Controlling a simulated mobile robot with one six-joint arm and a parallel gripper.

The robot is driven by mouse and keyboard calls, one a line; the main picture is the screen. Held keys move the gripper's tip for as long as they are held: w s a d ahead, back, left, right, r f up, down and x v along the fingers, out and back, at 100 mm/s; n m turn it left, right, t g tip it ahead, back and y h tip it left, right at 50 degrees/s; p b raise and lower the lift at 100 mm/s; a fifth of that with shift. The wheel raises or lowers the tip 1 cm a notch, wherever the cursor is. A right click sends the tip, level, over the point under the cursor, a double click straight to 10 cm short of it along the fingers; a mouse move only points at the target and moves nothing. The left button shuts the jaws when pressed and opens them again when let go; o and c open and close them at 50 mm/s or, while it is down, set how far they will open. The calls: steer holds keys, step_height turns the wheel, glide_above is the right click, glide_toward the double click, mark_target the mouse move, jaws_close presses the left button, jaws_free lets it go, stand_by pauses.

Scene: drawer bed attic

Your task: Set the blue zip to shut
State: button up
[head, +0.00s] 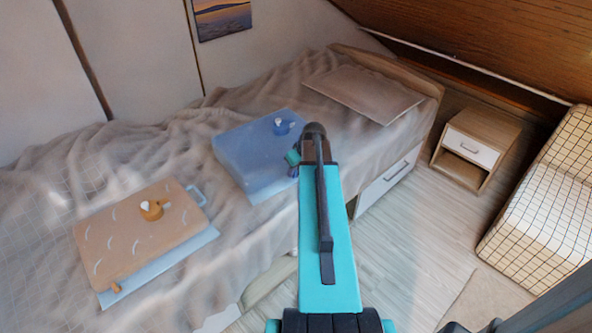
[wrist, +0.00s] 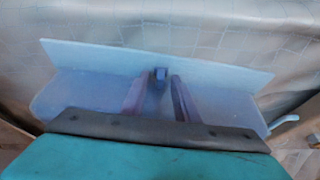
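The blue case (head: 250,160) lies on the bed, just left of my gripper in the head view. In the wrist view the pale blue case (wrist: 90,95) fills the middle. A small dark blue tab (wrist: 160,74), which looks like the zip pull, stands at its edge between my fingertips. My gripper (wrist: 160,84) has its fingers apart, with a visible gap on each side of the tab.
An orange-brown case (head: 120,240) with an orange tab (head: 115,287) lies on the bed (head: 50,180) at left. A pillow (head: 362,92) lies at the bed's head. A nightstand (head: 475,148) and a checked seat (head: 545,200) stand right. Floor between is clear.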

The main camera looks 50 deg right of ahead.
jaws_close()
stand_by(1.4)
